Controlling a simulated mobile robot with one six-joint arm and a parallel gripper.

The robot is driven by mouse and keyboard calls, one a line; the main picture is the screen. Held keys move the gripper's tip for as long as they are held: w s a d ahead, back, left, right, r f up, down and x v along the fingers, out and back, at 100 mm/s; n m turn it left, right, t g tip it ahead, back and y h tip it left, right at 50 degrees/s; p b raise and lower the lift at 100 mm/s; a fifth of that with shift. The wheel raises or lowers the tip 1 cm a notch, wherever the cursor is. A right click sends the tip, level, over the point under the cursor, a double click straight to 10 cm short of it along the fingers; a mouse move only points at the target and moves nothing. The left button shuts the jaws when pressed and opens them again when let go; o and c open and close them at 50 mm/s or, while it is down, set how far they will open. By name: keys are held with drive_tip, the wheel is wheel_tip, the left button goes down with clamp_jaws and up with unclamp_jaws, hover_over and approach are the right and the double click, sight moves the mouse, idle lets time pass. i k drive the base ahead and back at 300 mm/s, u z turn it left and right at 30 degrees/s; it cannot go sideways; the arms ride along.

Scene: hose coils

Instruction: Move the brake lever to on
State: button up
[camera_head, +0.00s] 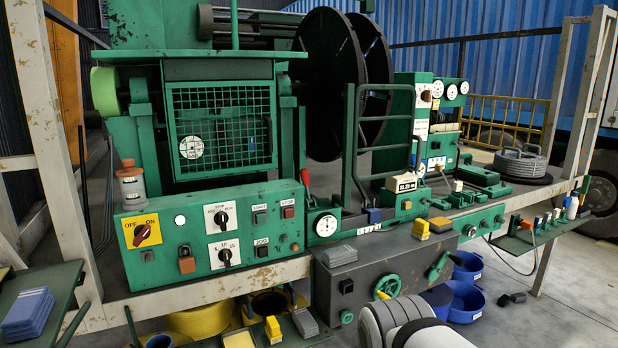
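A lever with a red grip (306,177) stands nearly upright on the green machine, just right of the control panel and above a round white dial (326,225). It looks like the brake lever, but I cannot read any brake, on or off marking beside it. Nothing touches its grip. A rounded white and grey part at the bottom edge, right of centre, looks like my own arm. My gripper's fingers do not show in this view.
The green control panel (195,262) has knobs, buttons and a padlock (186,260). A tall green frame (349,150) stands right of the lever. A handwheel (388,284) and a crank (440,265) project from the grey box below. Blue tubs (466,300) sit on the floor.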

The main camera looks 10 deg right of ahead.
sight(304, 173)
drive_tip(key=i, duration=1)
drive_tip(key=z, duration=0.05)
